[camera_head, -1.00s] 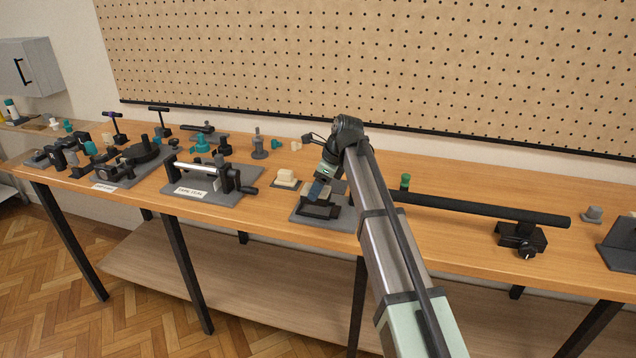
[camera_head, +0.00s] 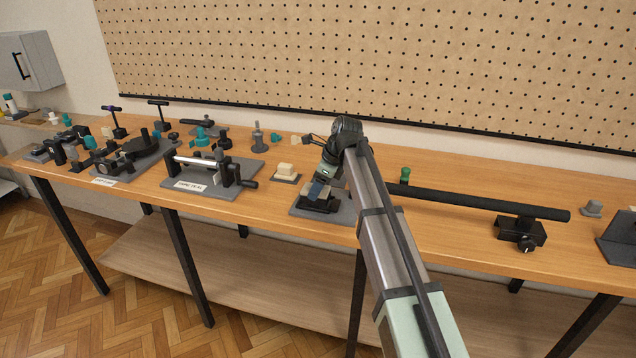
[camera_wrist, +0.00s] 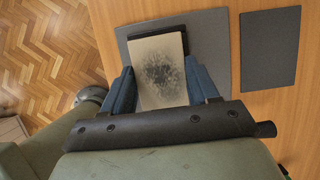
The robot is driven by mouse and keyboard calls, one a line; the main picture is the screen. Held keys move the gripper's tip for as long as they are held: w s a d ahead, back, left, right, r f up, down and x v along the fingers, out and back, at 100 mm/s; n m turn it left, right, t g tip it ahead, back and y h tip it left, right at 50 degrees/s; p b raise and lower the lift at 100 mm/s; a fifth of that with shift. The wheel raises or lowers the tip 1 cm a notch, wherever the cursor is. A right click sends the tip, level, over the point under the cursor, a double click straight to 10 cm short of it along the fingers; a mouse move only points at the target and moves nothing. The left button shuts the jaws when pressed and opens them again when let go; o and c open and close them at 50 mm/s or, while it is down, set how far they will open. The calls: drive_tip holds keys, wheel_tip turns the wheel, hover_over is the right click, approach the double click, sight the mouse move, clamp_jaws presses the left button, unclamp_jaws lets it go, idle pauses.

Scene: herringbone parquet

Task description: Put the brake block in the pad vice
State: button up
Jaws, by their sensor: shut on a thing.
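My gripper (camera_head: 317,192) has two blue fingers, shut on the brake block. In the wrist view the brake block (camera_wrist: 159,70) is a pale, flat rectangular piece with a dark speckled patch, between the fingers. In the head view it is mostly hidden by the fingers. The pad vice (camera_head: 318,206) is a dark fixture on a grey base plate, directly under my gripper. In the wrist view its grey base plate (camera_wrist: 208,33) surrounds the block, and a dark edge shows along the block. I cannot tell whether the block rests fully in the vice.
A cream block (camera_head: 286,168) sits on a small dark plate left of the vice. A labelled roller fixture (camera_head: 210,175) stands farther left. A long black bar (camera_head: 480,203) on a clamp (camera_head: 521,233) lies right. A bare grey plate (camera_wrist: 270,48) shows in the wrist view.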

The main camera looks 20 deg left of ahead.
drive_tip(key=shift+f, duration=0.4)
drive_tip(key=shift+f, duration=0.35)
idle(0.3)
drive_tip(key=o, duration=1.7)
drive_tip(key=shift+r, duration=0.15)
drive_tip(key=shift+r, duration=4.85)
drive_tip(key=v, duration=1.4)
